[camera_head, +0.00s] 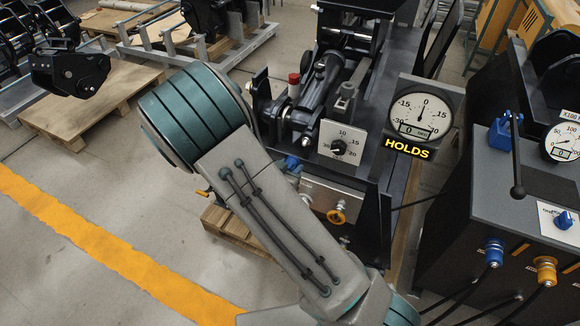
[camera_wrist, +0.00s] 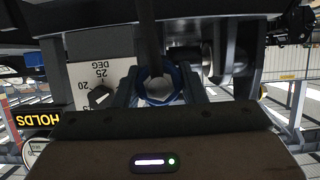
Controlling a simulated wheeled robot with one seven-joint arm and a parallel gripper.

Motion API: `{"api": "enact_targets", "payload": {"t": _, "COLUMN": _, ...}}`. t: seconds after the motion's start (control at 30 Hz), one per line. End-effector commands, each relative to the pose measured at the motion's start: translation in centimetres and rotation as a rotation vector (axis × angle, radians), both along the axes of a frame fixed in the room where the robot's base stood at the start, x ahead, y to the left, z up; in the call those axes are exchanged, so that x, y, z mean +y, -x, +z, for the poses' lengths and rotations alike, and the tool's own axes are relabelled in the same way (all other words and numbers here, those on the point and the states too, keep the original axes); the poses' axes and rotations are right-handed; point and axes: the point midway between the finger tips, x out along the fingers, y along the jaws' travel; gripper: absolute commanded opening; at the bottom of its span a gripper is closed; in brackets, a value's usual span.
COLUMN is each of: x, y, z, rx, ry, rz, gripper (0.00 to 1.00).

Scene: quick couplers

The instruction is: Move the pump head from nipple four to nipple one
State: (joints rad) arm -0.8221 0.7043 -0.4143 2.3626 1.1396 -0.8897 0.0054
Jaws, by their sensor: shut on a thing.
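In the wrist view my gripper (camera_wrist: 160,92) has its two dark fingers on either side of a blue-collared coupling (camera_wrist: 159,72), with a grey round end facing the camera. It is shut on this coupling, and a dark hose or rod runs up from it. I cannot tell if this is the pump head, or if it is seated on a nipple. In the head view my arm hides the gripper. A blue part (camera_head: 291,163) shows just beyond the arm, beside the bench's dial plate (camera_head: 342,143). An orange ring fitting (camera_head: 337,216) sits on the panel below. No nipple numbers are readable.
A round gauge (camera_head: 420,113) above a "HOLDS" sign (camera_head: 408,148) reads near zero. A dark cabinet (camera_head: 475,200) at right carries blue (camera_head: 494,250) and orange (camera_head: 545,270) hose couplers and a lever (camera_head: 516,165). Wooden pallets stand left; open floor has a yellow stripe (camera_head: 100,245).

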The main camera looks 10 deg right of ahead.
Motion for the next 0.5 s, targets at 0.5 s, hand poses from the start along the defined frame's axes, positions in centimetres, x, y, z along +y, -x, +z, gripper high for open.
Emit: {"api": "enact_targets", "payload": {"t": 0.5, "x": -2.5, "y": -3.4, "z": -0.1, "rx": -0.001, "ry": -0.002, "rz": -0.002, "gripper": 0.21}}
